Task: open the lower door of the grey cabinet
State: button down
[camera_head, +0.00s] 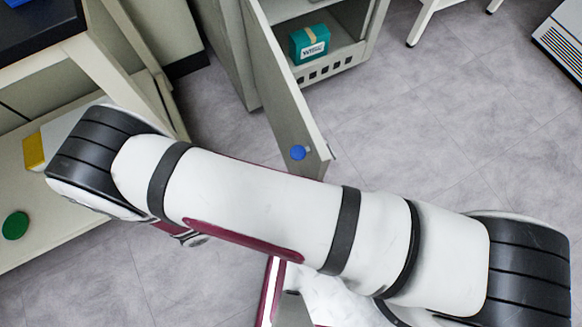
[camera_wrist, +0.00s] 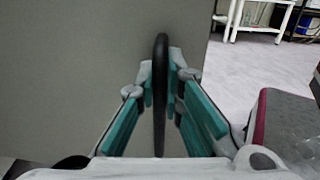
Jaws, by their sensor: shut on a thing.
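The grey cabinet (camera_head: 226,45) stands at the top of the head view. Its door (camera_head: 275,100) is swung well open, with a blue round piece (camera_head: 298,152) near its free end. In the wrist view, the grey panel (camera_wrist: 75,70) fills the left and middle, and its edge is upright right of centre. My gripper (camera_wrist: 162,75) has teal-padded fingers closed around a slim upright black handle (camera_wrist: 160,110) in front of the panel. In the head view my arm crosses the middle and hides the gripper and the handle.
A teal box (camera_head: 309,44) sits inside the open cabinet. A pale bench (camera_head: 60,215) with a green disc (camera_head: 15,225) and a yellow-and-white item (camera_head: 34,150) is at left. Grey floor (camera_head: 450,120) lies clear at right, below a white-legged stand (camera_head: 422,22).

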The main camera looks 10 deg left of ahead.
jog(key=shift+s+a, duration=0.15)
jog(key=shift+a, duration=0.05)
jog(key=c, duration=2)
grip_release()
jog(key=shift+o, duration=0.2)
jog(key=v, duration=1.2)
